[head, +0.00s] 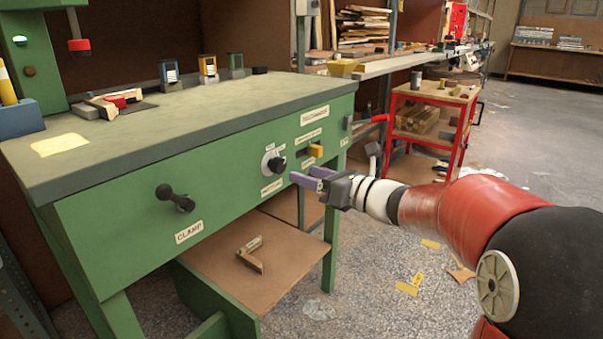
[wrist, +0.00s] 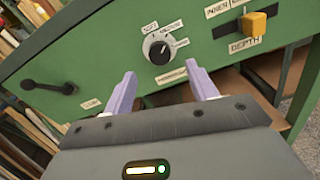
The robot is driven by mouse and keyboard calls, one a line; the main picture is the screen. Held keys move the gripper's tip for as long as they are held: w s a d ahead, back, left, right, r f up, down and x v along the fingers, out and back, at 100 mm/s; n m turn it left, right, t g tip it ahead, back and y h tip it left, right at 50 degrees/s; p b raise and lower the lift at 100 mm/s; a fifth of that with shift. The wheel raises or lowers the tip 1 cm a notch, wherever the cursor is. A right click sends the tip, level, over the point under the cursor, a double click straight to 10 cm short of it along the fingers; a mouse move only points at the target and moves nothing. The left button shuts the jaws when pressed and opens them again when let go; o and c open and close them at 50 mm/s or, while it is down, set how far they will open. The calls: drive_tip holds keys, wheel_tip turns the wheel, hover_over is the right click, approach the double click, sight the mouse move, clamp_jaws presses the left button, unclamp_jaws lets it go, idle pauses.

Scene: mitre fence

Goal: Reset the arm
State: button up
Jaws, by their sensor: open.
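My gripper (head: 306,180) is open and empty, with its two purple fingers in front of the green machine's front panel. In the wrist view my gripper (wrist: 165,85) points at the panel, with the round dial (wrist: 158,47) just beyond and between the fingertips. The fingers look apart from the dial. The same dial (head: 272,163) shows in the head view, left of the fingertips. My red and black arm reaches in from the right.
The green machine (head: 110,200) has a black clamp handle (head: 175,198) and a yellow depth slider (head: 316,150). A wooden bracket (head: 250,254) lies on its lower shelf. A red cart (head: 430,120) stands behind. Open floor (head: 540,150) lies at the right.

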drive_tip(key=s+a+f+n+g+h, duration=0.1)
drive_tip(key=s+f+n+g+h, duration=0.2)
drive_tip(key=s+n, duration=0.55)
drive_tip(key=s+f+n+g+h, duration=0.2)
drive_tip(key=s+f+n+g, duration=0.15)
drive_tip(key=s+n, duration=0.5)
drive_tip(key=s+d+f+n+t+h, duration=0.1)
drive_tip(key=s+d+f+n+h, duration=0.4)
drive_tip(key=s+d+n+h, duration=0.4)
drive_tip(key=s+d+n, duration=0.2)
drive_tip(key=s+d, duration=0.1)
drive_tip(key=s, duration=0.1)
drive_tip(key=shift+s+d, duration=0.3)
drive_tip(key=shift+d, duration=0.1)
drive_tip(key=shift+f, duration=0.1)
